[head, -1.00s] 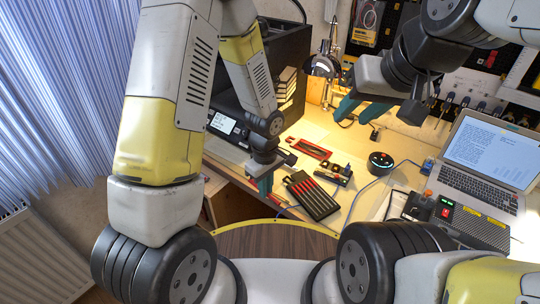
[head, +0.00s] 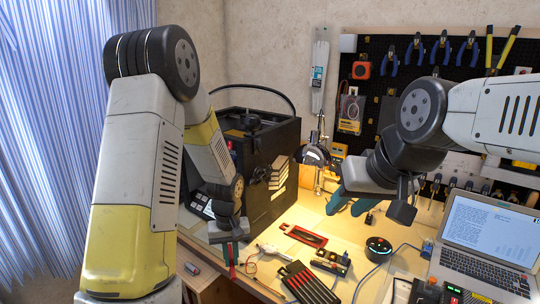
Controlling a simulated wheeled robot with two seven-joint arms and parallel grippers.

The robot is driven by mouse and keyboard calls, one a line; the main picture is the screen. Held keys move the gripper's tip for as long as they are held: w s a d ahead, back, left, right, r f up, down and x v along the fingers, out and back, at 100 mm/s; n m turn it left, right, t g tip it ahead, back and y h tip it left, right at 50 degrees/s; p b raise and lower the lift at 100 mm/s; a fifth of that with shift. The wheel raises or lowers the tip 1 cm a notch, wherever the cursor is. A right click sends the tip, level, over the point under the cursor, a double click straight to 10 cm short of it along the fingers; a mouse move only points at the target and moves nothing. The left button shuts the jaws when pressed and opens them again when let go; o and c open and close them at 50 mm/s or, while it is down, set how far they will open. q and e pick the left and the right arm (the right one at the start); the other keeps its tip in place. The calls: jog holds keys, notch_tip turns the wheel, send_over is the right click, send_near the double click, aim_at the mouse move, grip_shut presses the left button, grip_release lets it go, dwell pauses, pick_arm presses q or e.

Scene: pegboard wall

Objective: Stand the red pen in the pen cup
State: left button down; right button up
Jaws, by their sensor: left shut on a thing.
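My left gripper (head: 232,257) is low at the front left edge of the desk, below the arm, with teal fingers pointing down. It is shut on a thin red item, which looks like the red pen (head: 233,271); only a small part of it shows between the fingers. My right gripper (head: 351,200) is in the air over the back of the desk, its teal fingers apart and empty.
A black case with red-marked tools (head: 306,284) lies at the front. A big black box (head: 268,165) stands behind the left arm. A lamp (head: 314,155) stands at the back.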

pick_arm(q)
jog(key=w+a+r+m, duration=0.2)
jog(key=w+a+m, duration=0.1)
jog(key=a, duration=0.1)
jog(key=s+d+f+m, duration=0.45)
jog(key=s+d, duration=0.35)
jog(key=d, duration=0.2)
send_over(248, 261)
notch_tip(248, 261, down, 2)
jog(key=shift+f+n, duration=0.2)
jog(key=shift+n, duration=0.25)
jog(key=shift+f, duration=1.75)
jog(key=shift+f, duration=0.1)
jog(key=c, duration=1.5)
grip_release()
jog(key=shift+o, duration=0.2)
